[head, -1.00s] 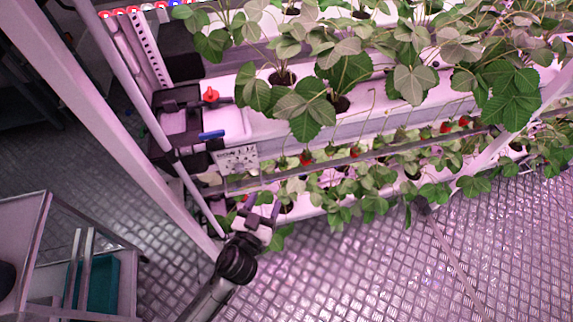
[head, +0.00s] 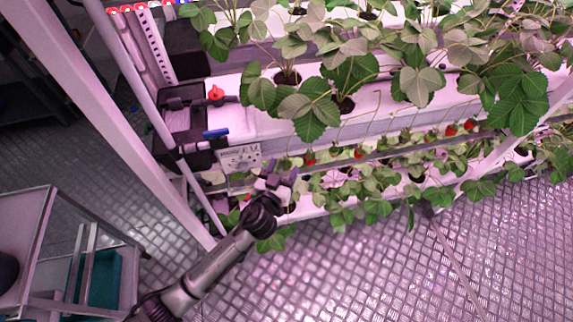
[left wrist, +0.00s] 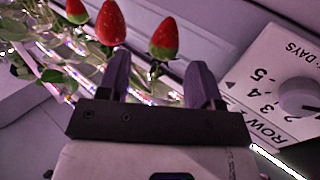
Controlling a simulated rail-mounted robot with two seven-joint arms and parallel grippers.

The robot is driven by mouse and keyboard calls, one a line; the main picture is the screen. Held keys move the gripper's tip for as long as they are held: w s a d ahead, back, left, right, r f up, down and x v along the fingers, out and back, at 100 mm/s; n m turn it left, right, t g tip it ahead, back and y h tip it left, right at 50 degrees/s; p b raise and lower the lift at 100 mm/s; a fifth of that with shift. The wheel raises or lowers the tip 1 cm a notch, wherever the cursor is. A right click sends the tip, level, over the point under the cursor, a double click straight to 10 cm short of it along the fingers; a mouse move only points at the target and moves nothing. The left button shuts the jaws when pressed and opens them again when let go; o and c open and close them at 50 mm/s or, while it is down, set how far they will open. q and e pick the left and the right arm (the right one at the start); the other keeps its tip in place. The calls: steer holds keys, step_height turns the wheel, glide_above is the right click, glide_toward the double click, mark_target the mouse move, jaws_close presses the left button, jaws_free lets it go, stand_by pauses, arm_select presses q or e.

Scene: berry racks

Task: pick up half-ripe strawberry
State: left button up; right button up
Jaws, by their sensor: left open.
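In the left wrist view several strawberries hang beside the rack. One red strawberry with a green lower end (left wrist: 164,38) shows between my fingers, beyond their tips. I cannot tell whether its green part is unripe flesh or leaf. A larger red strawberry (left wrist: 110,22) is just left of it, beyond the left finger, and another red one (left wrist: 76,10) is cut by the top edge. My left gripper (left wrist: 160,70) is open and empty. In the head view it is at the rack's front (head: 277,170), left of a hanging red strawberry (head: 310,158). My right gripper is not in view.
A row label with a dial (left wrist: 285,95) is close to the right finger. Leafy plants fill the upper gutter (head: 390,118) and a lower row. A rack post (head: 160,120) stands left, and a cart (head: 75,245) stands lower left. The floor at right is clear.

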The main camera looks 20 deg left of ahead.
mark_target(287, 164)
arm_select(q)
steer(key=shift+w, duration=1.45)
steer(key=shift+c, duration=0.2)
steer(key=c, duration=0.6)
